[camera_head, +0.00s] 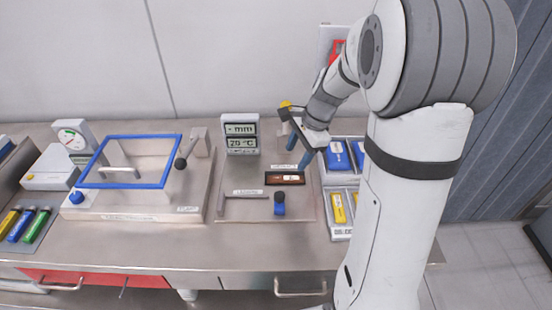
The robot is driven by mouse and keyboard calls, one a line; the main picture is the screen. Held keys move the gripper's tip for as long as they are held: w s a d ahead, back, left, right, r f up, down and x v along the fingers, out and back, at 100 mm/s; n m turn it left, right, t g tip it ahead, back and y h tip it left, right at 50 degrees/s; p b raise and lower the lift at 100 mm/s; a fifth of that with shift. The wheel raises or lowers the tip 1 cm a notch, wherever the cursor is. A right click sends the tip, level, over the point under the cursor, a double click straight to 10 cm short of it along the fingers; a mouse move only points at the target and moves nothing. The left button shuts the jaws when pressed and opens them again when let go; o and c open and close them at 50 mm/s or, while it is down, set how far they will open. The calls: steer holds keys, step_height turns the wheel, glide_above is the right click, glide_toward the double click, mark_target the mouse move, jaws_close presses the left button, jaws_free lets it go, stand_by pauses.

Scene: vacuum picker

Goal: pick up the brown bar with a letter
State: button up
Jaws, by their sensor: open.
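The brown bar (273,179) lies flat on the grey plate (240,211) at the middle of the bench. It is dark brown with a pale mark near its middle; the letter is too small to read. My gripper (298,150) is above and just behind the bar's right end, pointing down with blue fingertips. It is open and holds nothing that I can see. The gap between the gripper and the bar is hard to judge from this view.
A display unit (241,135) stands behind the plate. A blue knob (280,204) stands in front of the bar. White trays (342,234) with blue and yellow items are to the right, partly behind my arm. A blue-framed device (130,205) stands at the left.

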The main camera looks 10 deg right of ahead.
mark_target(286, 178)
steer(key=w+f+m, duration=0.1)
steer(key=f, duration=0.1)
steer(key=w+d+f+m, duration=0.1)
steer(key=w+f+m, duration=0.1)
steer(key=w+d+f+m+y, duration=0.1)
steer(key=w+f, duration=0.1)
steer(key=shift+f+m, duration=0.1)
steer(key=shift+m, duration=0.2)
steer(key=shift+f, duration=0.3)
steer(key=p+x, duration=0.1)
steer(key=x, duration=0.6)
steer(key=shift+s+f, duration=0.1)
steer(key=shift+f, duration=0.15)
steer(key=shift+c, duration=0.5)
steer(key=c, duration=1)
steer(key=shift+r, duration=0.1)
steer(key=shift+c, duration=0.2)
